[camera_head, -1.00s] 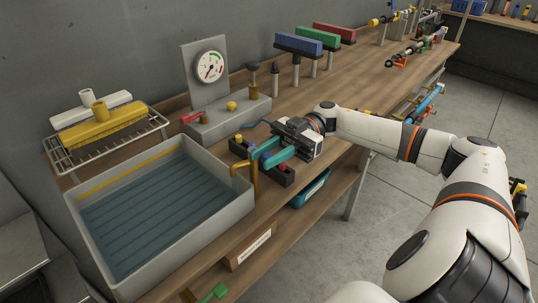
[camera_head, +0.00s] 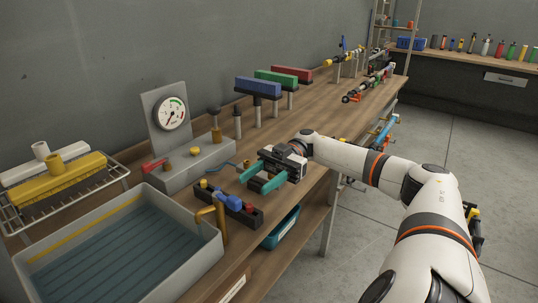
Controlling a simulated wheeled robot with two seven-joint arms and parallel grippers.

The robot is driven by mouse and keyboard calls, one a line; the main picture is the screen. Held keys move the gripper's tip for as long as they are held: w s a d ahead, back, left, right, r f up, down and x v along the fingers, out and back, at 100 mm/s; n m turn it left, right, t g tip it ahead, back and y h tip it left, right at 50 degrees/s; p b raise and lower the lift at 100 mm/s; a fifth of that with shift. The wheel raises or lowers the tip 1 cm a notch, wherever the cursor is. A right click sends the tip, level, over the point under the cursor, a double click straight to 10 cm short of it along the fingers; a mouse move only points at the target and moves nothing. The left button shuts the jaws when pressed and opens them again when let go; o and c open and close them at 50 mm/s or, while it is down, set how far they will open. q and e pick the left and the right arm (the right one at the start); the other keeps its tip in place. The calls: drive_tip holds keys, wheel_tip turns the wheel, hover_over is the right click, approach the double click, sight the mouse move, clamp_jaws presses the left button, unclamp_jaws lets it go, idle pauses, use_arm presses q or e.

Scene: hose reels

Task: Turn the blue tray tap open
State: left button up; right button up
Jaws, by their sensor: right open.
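The blue tap handle (camera_head: 229,200) sits on a dark block (camera_head: 243,214) at the bench's front edge, beside the tray (camera_head: 204,232). A brass spout (camera_head: 212,211) curves toward the tray near this handle. A yellow knob and a red knob are on the same block. My right gripper (camera_head: 253,183) has two teal fingers spread apart with nothing between them. It is above and to the right of the blue handle, apart from it in the picture. Whether water runs from the spout is not clear. My left gripper is out of view.
A gauge (camera_head: 171,113) stands on a grey unit (camera_head: 195,163) behind the block. A wire rack (camera_head: 70,195) with yellow and white pieces is at the left. Blue, green and red bars (camera_head: 258,87) stand on posts farther along the bench. A teal bin (camera_head: 281,228) is below.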

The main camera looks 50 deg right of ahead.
drive_tip(key=shift+d, duration=2.05)
drive_tip(key=shift+f, duration=0.1)
